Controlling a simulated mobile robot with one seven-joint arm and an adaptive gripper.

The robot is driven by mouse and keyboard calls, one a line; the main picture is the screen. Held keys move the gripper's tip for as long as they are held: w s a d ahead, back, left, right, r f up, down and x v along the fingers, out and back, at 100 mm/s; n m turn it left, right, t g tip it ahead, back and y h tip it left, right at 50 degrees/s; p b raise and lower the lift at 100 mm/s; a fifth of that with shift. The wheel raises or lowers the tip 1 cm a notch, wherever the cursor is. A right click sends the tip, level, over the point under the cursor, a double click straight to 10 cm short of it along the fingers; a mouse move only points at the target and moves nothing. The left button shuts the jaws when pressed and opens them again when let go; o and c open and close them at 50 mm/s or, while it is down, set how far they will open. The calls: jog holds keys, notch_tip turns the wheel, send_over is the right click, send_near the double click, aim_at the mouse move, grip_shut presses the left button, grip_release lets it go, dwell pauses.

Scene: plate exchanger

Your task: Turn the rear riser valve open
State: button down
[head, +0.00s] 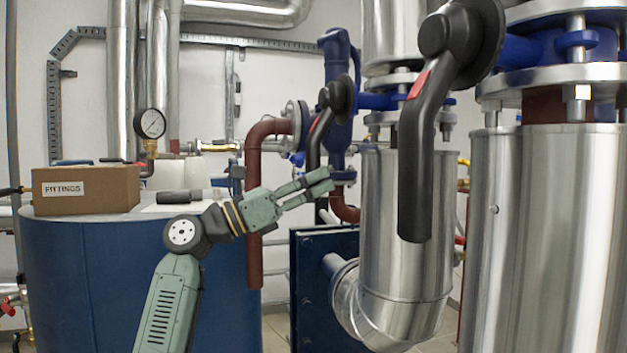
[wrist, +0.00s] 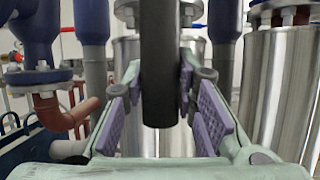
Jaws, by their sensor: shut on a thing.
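The rear riser valve has a black lever (head: 317,142) with a red mark, hanging down from a dark round hub (head: 338,95) in the head view. My gripper (head: 322,181) reaches across the lever's lower part from the left. In the wrist view the black lever (wrist: 160,60) hangs upright between the two purple-padded fingers of my gripper (wrist: 160,92), which are closed around it. The head view hides part of the lever behind the fingers.
A nearer valve with a large black lever (head: 417,165) hangs at centre right, in front of a silver pipe (head: 400,215). A cardboard box marked FITTINGS (head: 86,190) stands on a blue tank (head: 75,265) at left. A red-brown pipe (head: 253,165) runs behind my wrist.

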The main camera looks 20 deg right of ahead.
jog(key=shift+w+a+r, duration=0.1)
jog(key=shift+w+r, duration=0.05)
jog(key=shift+w, duration=0.05)
jog(key=c, duration=1.7)
grip_release()
jog(key=o, duration=0.4)
jog(key=v, duration=1.2)
jog(key=shift+s, duration=0.1)
